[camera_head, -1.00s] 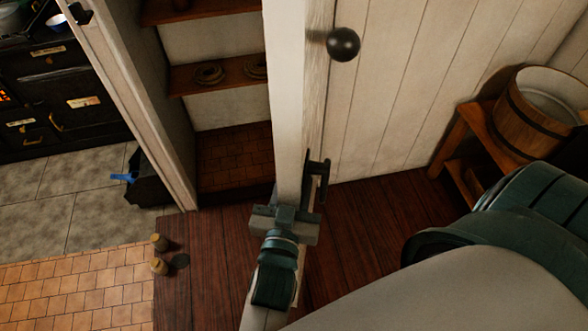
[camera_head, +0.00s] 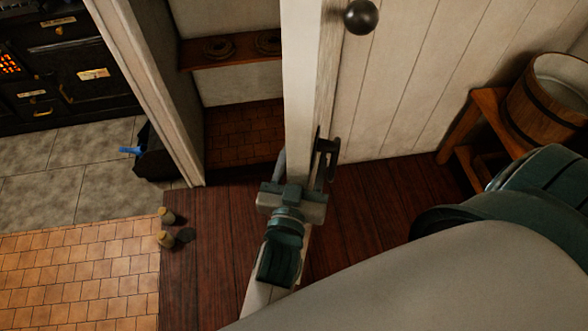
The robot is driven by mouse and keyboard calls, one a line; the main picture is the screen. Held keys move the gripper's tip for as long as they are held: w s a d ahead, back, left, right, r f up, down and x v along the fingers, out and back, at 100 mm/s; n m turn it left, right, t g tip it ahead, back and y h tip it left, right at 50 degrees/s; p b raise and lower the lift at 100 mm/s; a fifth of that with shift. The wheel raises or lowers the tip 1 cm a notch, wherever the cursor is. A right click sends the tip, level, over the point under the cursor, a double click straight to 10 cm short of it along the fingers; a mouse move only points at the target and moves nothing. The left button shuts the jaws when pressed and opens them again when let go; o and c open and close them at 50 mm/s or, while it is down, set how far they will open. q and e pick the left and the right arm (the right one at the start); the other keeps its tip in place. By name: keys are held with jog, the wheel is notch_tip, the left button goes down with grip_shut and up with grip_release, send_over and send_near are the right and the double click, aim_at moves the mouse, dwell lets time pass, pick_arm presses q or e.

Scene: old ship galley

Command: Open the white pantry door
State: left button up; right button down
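The white pantry door (camera_head: 303,85) stands ajar, seen from above and nearly edge-on. A dark round knob (camera_head: 361,16) sits on its right-hand face. The pantry opening with its shelves shows left of the door edge. My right gripper (camera_head: 304,160) is low at the door's free edge, its fingers apart, one on each side of the edge. I cannot tell whether the fingers touch the door. The gripper is well below the knob. My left gripper is not in view.
A wooden bucket (camera_head: 545,105) stands on a wooden stand (camera_head: 487,103) at right. A black stove (camera_head: 62,70) is at left. Dark floorboards (camera_head: 205,240) lie around the door's foot.

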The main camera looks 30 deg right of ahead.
pick_arm(q)
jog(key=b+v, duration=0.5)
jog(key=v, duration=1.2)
jog(key=shift+b, duration=0.3)
